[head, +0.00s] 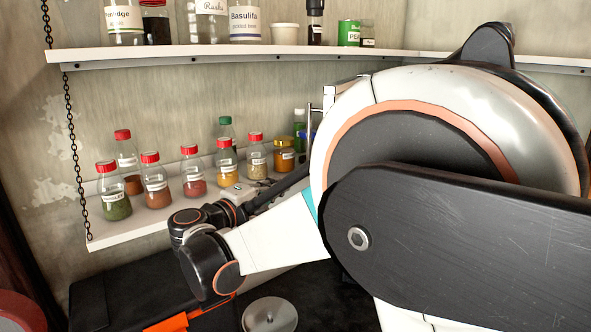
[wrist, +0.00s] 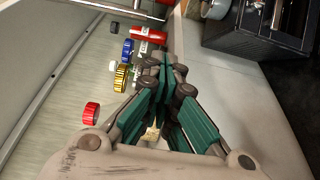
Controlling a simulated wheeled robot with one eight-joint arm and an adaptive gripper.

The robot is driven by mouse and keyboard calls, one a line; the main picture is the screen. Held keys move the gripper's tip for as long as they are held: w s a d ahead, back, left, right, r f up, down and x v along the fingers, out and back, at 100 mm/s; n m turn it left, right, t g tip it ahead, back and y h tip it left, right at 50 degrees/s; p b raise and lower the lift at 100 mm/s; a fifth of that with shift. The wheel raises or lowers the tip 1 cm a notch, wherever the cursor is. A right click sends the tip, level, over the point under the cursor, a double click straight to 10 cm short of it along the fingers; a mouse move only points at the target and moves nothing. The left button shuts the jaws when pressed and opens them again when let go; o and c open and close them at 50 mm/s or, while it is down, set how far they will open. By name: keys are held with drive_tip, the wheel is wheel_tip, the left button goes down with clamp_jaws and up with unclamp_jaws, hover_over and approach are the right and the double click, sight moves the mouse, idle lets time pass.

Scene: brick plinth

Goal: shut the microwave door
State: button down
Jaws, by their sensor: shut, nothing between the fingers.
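In the head view a white boxy edge with a metal bar handle (head: 328,98) shows just behind my arm. It may be part of the microwave, but my arm hides most of it. In the wrist view a pale framed panel (wrist: 45,50) fills the left side, with a metal bar along the top. I cannot tell for sure whether it is the microwave door or how far open the door stands. My gripper (wrist: 168,70) is shut and empty, with its green-padded fingers together at the tips. The fingertips are not clear in the head view.
Several spice jars (head: 157,188) with red, green and yellow caps stand on the lower shelf (head: 115,232). Larger jars stand on the upper shelf (head: 230,53). A dark stove-like unit (wrist: 250,38) with a pot shows at the wrist view's upper right. A pale surface runs beside the fingers.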

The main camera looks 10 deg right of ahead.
drive_tip(key=w+d+p, duration=0.2)
drive_tip(key=w+d, duration=0.1)
drive_tip(key=d, duration=0.8)
drive_tip(key=shift+w, duration=0.35)
